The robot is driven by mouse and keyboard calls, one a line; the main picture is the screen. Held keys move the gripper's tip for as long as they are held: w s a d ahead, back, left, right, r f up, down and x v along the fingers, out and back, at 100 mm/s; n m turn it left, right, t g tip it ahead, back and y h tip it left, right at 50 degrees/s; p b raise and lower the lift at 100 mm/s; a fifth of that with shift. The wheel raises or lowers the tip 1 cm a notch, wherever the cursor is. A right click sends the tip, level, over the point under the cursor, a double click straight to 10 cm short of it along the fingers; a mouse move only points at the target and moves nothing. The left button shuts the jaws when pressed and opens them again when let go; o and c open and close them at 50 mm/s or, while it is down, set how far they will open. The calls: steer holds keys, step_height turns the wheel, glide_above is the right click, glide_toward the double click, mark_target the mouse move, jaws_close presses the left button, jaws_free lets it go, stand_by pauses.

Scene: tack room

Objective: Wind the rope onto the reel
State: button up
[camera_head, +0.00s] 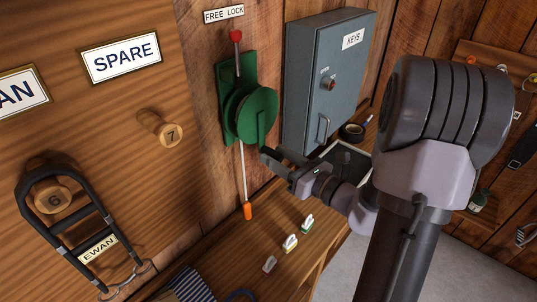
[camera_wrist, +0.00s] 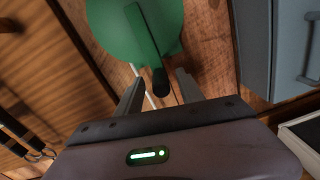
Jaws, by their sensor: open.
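The green reel (camera_head: 250,112) is mounted on the wooden wall on a green plate and also shows in the wrist view (camera_wrist: 105,22). A thin white rope (camera_head: 243,172) hangs from it to an orange end piece (camera_head: 248,211) just above the bench. A green crank arm (camera_wrist: 142,30) crosses the reel's face and ends in a dark handle (camera_wrist: 159,82). My gripper (camera_head: 268,156) is at the reel's lower right. In the wrist view its two fingers are open, with the handle between their tips; I cannot tell whether they touch it.
A red-knobbed lever (camera_head: 236,37) stands above the reel under a FREE LOCK sign (camera_head: 223,14). A grey KEYS cabinet (camera_head: 325,80) is close on the right. Wooden peg 7 (camera_head: 160,128) sticks out on the left. Small tagged items (camera_head: 290,243) lie on the bench (camera_head: 235,262) below.

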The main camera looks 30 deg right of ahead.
steer(key=shift+x, duration=1.45)
jaws_close()
stand_by(0.3)
